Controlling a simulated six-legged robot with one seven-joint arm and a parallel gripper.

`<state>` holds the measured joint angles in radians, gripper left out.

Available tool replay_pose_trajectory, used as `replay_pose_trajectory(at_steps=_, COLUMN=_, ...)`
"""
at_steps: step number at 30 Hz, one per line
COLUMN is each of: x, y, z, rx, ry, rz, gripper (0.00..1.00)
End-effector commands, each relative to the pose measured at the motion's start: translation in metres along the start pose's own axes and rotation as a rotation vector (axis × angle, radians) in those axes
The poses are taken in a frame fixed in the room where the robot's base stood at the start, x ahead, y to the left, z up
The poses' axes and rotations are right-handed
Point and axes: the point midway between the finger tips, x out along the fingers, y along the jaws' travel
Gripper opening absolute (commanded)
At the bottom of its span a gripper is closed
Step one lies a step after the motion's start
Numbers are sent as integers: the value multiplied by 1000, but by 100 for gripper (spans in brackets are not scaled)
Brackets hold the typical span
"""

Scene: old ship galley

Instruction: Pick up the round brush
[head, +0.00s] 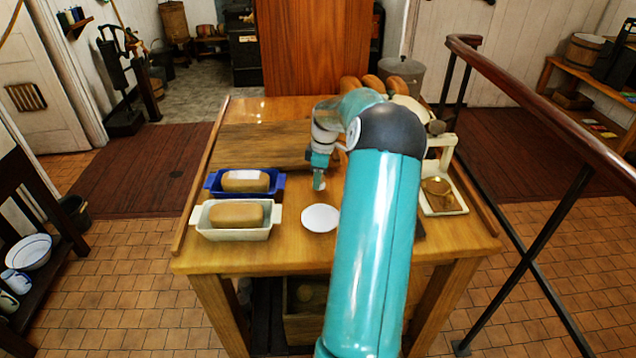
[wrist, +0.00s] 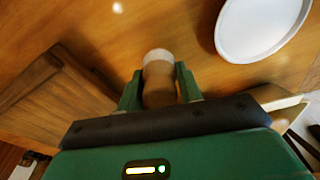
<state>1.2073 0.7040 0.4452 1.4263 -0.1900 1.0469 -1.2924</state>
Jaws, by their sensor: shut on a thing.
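The round brush (wrist: 158,84) shows in the wrist view as a short brown cylinder with a pale end. It sits between the two green fingers of my gripper (wrist: 158,74), which are shut on its sides. In the head view my gripper (head: 319,176) points down over the table, just behind the white plate. The brush is too small there to make out clearly. I cannot tell whether it touches the table or hangs just above it.
The white plate (head: 320,218) lies close by, also in the wrist view (wrist: 262,28). A blue loaf tin (head: 211,184) and a white one (head: 204,217) stand left, each with a loaf. A cream scale (head: 456,182) stands right. A wooden board (head: 262,148) lies behind.

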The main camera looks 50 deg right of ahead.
Motion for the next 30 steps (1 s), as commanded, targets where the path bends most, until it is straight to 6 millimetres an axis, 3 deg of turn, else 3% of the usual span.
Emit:
replay_pose_trajectory(at_steps=10, x=-70, y=-56, z=3, rx=0, ry=-2, rz=4, gripper=10)
replay_pose_trajectory(at_steps=15, x=-86, y=-94, z=9, rx=2, ry=-2, rz=3, gripper=10)
replay_pose_trajectory(at_steps=21, x=-99, y=-124, z=13, rx=1, ry=-1, rz=2, gripper=10)
replay_pose_trajectory(at_steps=30, x=-105, y=-138, z=15, rx=1, ry=1, rz=0, gripper=10)
